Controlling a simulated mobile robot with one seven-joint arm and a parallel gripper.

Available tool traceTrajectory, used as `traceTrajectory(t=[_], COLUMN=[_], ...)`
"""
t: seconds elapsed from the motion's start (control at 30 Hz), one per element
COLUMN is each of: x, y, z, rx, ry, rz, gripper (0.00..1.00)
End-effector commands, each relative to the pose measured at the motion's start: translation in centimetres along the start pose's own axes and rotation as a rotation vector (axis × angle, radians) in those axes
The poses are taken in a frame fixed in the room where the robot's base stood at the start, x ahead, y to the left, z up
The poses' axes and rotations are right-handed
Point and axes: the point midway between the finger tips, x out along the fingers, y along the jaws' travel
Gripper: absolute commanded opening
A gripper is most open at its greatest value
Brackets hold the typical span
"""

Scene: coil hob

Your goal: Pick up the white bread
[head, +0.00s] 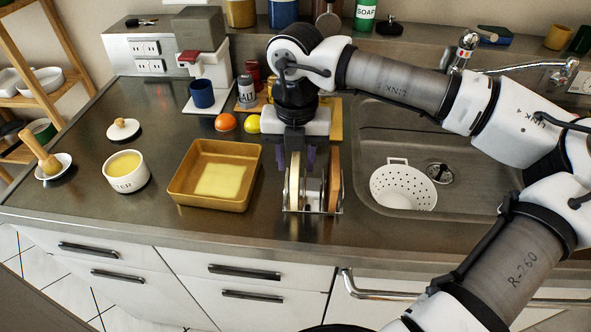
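A metal rack (311,212) stands on the counter left of the sink, with upright bread slices in it. The pale slice at its left side (294,188) looks like the white bread. A brown slice (334,182) stands at the right side. My gripper (298,160) points down over the left part of the rack. Its fingers look apart, one on each side of the pale slice's upper part, with the right finger seemingly clear of it. The gripper body hides part of the slice's top, and contact cannot be made out.
A brown square dish (214,173) stands close left of the rack. An orange (225,122) and a lemon (253,124) lie behind it. A butter pot (125,171) is farther left. The sink (372,135) with a white colander (403,188) is right.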

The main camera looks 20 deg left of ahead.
Motion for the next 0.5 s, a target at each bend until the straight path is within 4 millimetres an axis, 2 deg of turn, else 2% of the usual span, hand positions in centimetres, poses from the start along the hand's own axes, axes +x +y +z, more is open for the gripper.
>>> traceTrajectory(t=[0.13,0.33,0.5], x=[0.94,1.00,0.98], y=[0.06,0.04,0.03], z=[-0.03,-0.01,0.00], rx=[-0.001,0.000,0.000], ry=[0.000,-0.001,-0.001], rz=[0.002,0.001,0.001], gripper=[0.38,0.37,0.15])
